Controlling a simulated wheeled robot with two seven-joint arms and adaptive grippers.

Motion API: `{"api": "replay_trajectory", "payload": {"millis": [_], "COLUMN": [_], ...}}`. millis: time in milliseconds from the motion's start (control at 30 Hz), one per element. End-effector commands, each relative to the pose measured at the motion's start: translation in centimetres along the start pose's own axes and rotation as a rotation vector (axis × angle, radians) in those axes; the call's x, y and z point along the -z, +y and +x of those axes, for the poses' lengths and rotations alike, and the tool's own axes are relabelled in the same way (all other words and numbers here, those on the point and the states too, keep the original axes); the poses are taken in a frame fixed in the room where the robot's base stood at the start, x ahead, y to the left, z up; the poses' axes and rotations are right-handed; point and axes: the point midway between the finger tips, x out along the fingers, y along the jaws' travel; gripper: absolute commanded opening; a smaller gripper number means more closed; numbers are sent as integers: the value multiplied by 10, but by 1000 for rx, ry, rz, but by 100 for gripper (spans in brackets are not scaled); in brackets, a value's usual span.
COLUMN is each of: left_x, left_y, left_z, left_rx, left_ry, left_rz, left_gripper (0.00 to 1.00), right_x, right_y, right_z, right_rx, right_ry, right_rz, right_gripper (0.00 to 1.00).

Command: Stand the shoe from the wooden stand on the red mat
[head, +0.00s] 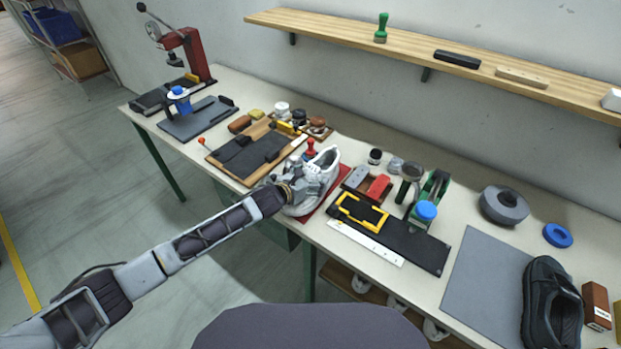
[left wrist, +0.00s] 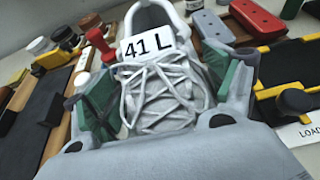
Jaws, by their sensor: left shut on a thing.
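A white-grey laced shoe (head: 326,163) is at the middle of the bench, over the red mat (head: 334,186). My left gripper (head: 301,184) is shut on the shoe, with its fingers on either side. In the left wrist view the shoe (left wrist: 160,95) has a white tag reading "41 L" and grey laces, between green finger pads. The shoe looks upright; I cannot tell whether its sole touches the mat. The shoe and gripper cover most of the mat. I cannot clearly make out the wooden stand. My right gripper is not in view.
A wood-framed black board (head: 243,158) lies left of the shoe. A dark board with a yellow frame (head: 362,212) lies close on its right. A wall shelf (head: 400,51) runs behind.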

Motion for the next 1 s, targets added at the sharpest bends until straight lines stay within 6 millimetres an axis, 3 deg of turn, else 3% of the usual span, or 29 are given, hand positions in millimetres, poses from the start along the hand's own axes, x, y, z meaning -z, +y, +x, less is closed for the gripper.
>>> {"api": "replay_trajectory", "payload": {"millis": [300,333,433,1000], "left_x": [1,2,2,0], "left_y": [0,0,0,1], "left_z": [1,1,1,-2], "left_rx": [0,0,0,-1], "left_ry": [-2,0,0,1], "left_rz": [1,0,0,1], "left_gripper": [49,87,100,100], "right_x": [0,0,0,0], "right_y": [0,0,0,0], "right_z": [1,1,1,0], "right_rx": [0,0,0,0], "right_ry": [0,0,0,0], "right_rz": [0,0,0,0], "right_gripper": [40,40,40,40]}}
